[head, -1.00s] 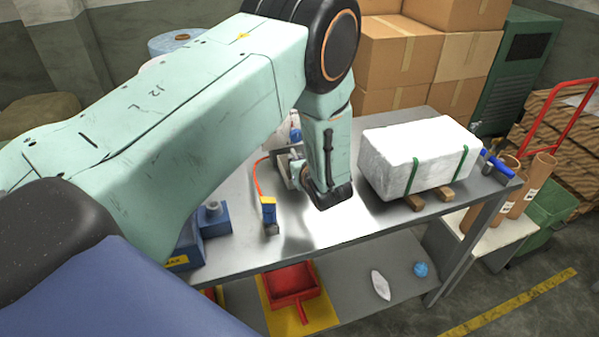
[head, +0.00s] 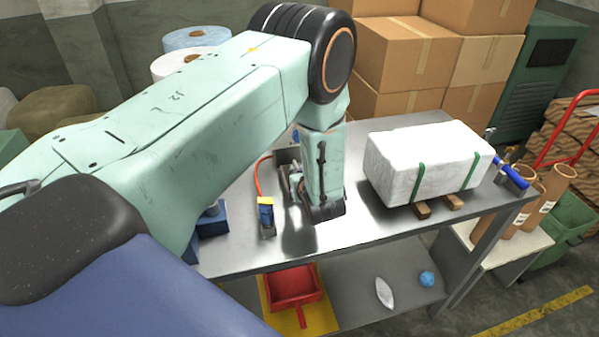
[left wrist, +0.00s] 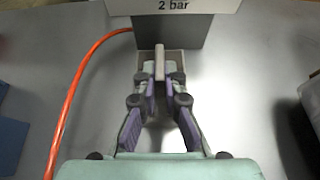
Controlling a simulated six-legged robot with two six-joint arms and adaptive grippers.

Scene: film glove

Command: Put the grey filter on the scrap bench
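My left gripper (head: 325,212) points down over the steel bench (head: 345,232), beside a small grey holder at the bench's back. In the left wrist view, a thin upright grey plate (left wrist: 160,62), which looks like the grey filter, stands between the fingertips. The fingers (left wrist: 160,80) are close together and appear shut on it. The plate's far end is in front of a grey box marked "2 bar" (left wrist: 185,30). In the head view my gripper hides the plate. My right gripper is not in view. I cannot tell which surface is the scrap bench.
A white strapped block (head: 430,165) stands on wooden strips right of my gripper. A blue and yellow item (head: 265,215) stands to its left. An orange hose (left wrist: 78,85) curves beside the holder. A low white table (head: 500,242) with brown tubes is at the right.

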